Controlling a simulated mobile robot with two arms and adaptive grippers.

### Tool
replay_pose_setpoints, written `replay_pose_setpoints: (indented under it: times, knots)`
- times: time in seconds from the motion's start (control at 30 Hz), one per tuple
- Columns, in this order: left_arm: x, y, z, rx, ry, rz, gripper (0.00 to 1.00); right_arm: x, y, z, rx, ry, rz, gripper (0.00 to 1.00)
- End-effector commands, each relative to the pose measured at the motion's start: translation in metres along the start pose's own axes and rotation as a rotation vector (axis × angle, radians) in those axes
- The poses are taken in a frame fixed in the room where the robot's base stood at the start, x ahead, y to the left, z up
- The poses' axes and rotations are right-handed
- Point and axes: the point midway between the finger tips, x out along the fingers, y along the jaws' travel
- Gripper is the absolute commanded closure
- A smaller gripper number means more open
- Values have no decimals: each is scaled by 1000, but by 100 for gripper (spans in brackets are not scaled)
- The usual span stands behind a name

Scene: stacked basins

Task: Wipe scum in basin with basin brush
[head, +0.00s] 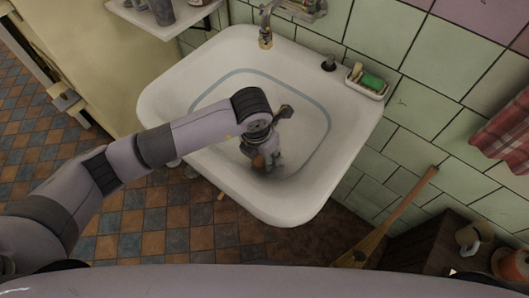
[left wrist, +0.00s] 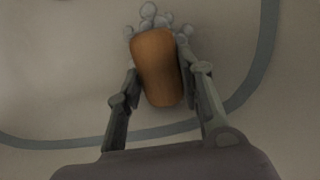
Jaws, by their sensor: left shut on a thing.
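A white wall basin (head: 205,75) with a grey line around its bowl fills the middle of the head view. My left gripper (head: 265,158) reaches down into the bowl. It is shut on the basin brush (head: 258,161), whose orange-brown back lies between the two fingers in the left wrist view (left wrist: 156,66). A cluster of pale grey bubble-like scum (left wrist: 158,18) shows at the brush's far end in the left wrist view. The brush's underside is hidden, so I cannot tell whether it touches the basin. My right gripper is not in view.
A tap (head: 265,32) stands at the basin's back edge. A soap dish with a green sponge (head: 372,81) sits at its back right corner. A long wooden-handled tool (head: 398,212) leans at the right near a dark cabinet. The right side of the bowl is clear.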

Motion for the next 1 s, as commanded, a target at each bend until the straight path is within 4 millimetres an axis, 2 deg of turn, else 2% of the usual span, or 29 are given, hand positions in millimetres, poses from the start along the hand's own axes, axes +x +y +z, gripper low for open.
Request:
replay_pose_setpoints:
  times: [0.03, 0.1, 0.57, 1.0]
  knots:
    - [8, -6, -6, 7, 26, -10, 100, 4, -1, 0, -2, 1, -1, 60]
    - [9, -6, 0, 6, 26, -10, 100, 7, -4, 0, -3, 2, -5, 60]
    - [8, -5, 29, 5, 14, -9, 100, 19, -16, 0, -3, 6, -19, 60]
    - [0, -4, 33, 4, 10, -8, 100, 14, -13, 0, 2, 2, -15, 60]
